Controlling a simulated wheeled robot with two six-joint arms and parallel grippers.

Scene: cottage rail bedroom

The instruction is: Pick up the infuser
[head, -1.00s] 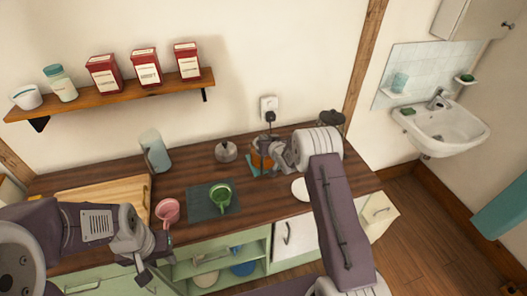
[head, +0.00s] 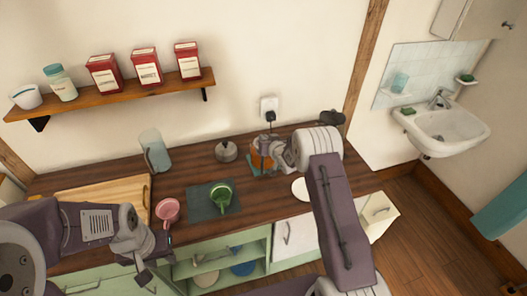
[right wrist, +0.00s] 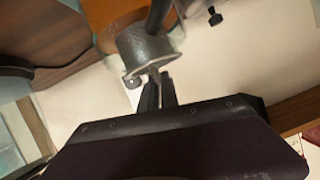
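The infuser (right wrist: 148,46) is a grey perforated metal cup with a small tab, seen close up in the right wrist view. My right gripper (right wrist: 159,80) has its two fingers close together at the infuser's edge, seemingly pinching a thin part of it. In the head view, an orange-filled glass teapot (head: 262,155) stands on the counter beside my right gripper (head: 280,151), whose wrist partly hides it. The infuser is too small to tell apart there. My left gripper (head: 156,262) is empty at the counter's front edge, with its fingers apart, near the pink mug.
On the dark wooden counter (head: 100,167) are a pink mug (head: 168,211), a green mug (head: 220,194) on a dark mat, a round metal lid (head: 226,151), a glass pitcher (head: 155,152), a cutting board (head: 105,190) and a white plate (head: 300,188). A shelf (head: 120,96) hangs above.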

